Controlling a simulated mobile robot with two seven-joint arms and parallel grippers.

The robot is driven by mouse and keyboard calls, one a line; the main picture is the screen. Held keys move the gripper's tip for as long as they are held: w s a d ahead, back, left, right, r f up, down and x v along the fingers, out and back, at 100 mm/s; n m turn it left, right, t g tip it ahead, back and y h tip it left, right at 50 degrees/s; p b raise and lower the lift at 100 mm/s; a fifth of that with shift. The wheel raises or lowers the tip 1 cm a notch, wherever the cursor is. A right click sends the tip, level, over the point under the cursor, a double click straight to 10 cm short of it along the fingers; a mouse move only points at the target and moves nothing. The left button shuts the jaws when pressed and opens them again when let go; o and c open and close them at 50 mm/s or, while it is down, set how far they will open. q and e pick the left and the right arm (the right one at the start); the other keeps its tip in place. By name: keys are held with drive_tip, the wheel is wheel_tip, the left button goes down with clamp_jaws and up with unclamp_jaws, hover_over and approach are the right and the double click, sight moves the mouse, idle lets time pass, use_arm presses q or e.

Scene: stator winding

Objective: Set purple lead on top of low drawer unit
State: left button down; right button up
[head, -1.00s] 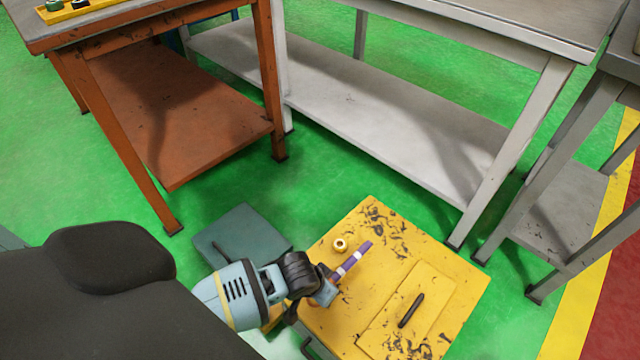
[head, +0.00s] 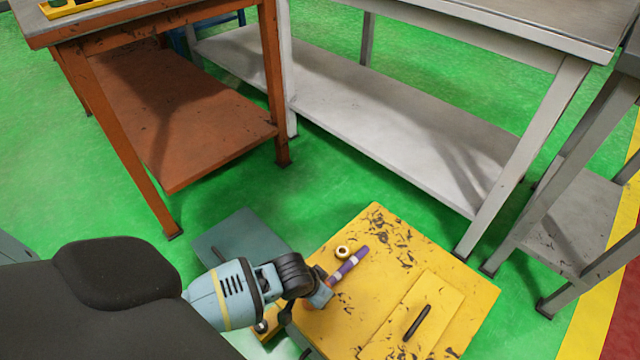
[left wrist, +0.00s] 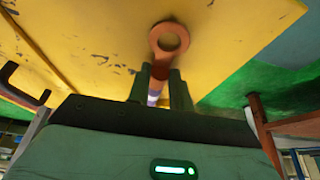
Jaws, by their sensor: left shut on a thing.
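The purple lead (head: 349,262) has pale bands and lies over the yellow top of the low drawer unit (head: 400,262) in the head view. My left gripper (head: 322,292) is shut on the lead near the unit's left edge. In the left wrist view the lead's copper ring end (left wrist: 168,40) sticks out past my fingers (left wrist: 160,90), with a purple part (left wrist: 154,88) between them. The yellow top (left wrist: 110,45) is behind it. I cannot tell whether the lead touches the top. My right gripper is not in view.
A small tape-like roll (head: 342,252) sits on the yellow top close beside the lead. A raised panel with a black handle (head: 417,322) is at its front right. A grey-green box (head: 236,240) stands to the left. An orange bench (head: 180,120) and grey bench (head: 390,125) stand behind.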

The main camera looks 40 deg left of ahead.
use_arm(q)
drive_tip(key=shift+f, duration=0.1)
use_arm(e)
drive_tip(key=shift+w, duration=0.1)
use_arm(q)
drive_tip(key=c, duration=1.3)
unclamp_jaws()
drive_tip(key=shift+o, duration=0.2)
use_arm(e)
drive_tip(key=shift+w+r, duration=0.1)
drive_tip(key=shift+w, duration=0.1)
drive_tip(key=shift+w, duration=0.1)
use_arm(q)
drive_tip(key=shift+s+r, duration=0.1)
drive_tip(key=shift+r, duration=0.25)
drive_tip(key=p+v, duration=0.5)
drive_tip(key=v, duration=0.6)
drive_tip(key=shift+r+p, duration=0.3)
drive_tip(key=shift+p, duration=0.05)
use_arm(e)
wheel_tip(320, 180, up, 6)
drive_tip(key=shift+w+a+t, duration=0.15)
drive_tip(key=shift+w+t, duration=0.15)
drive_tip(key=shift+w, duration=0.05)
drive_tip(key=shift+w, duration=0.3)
